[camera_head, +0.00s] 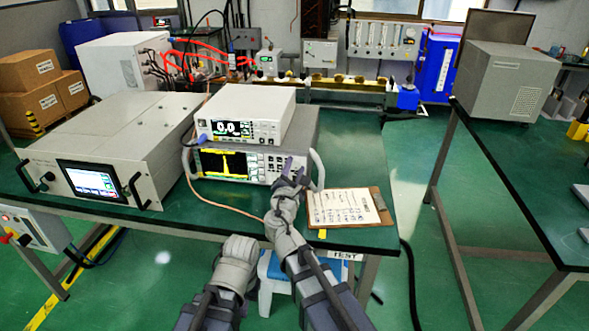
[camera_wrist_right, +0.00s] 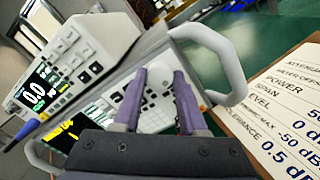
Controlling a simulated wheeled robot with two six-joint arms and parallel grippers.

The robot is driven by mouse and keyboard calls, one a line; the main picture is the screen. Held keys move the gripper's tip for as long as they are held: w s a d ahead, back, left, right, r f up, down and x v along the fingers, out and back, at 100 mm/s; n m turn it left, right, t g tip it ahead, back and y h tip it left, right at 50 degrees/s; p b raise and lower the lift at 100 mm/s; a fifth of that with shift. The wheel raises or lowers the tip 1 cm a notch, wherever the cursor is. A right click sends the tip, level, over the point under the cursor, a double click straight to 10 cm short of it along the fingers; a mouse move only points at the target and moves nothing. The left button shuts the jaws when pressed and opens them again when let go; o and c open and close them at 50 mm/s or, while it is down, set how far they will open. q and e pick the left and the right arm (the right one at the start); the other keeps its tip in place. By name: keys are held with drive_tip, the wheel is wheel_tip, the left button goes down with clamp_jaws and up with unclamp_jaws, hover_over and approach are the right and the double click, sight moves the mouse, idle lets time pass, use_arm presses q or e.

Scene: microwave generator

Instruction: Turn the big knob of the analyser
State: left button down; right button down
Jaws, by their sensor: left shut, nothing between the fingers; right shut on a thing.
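The analyser (camera_head: 232,165) is a wide grey instrument with a yellow trace on a dark screen, keys and two side handles. It stands on the green bench under a smaller white meter (camera_head: 252,112). My right gripper (camera_head: 291,172) is at the right end of its front panel. In the right wrist view my purple fingers (camera_wrist_right: 158,84) are closed on both sides of the big pale round knob (camera_wrist_right: 160,74). The knob is mostly covered in the head view. My left gripper (camera_head: 240,250) is low in front of the bench, apart from the analyser, its fingers hidden.
A clipboard with a printed sheet (camera_head: 340,205) lies just right of the analyser. The analyser's right handle (camera_wrist_right: 228,60) is close beside my right fingers. A large instrument with a touchscreen (camera_head: 90,180) stands left, and an orange cable (camera_head: 215,202) runs across the bench.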

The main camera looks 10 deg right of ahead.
drive_tip(key=shift+m, duration=2)
drive_tip(key=shift+c, duration=2.2)
unclamp_jaws()
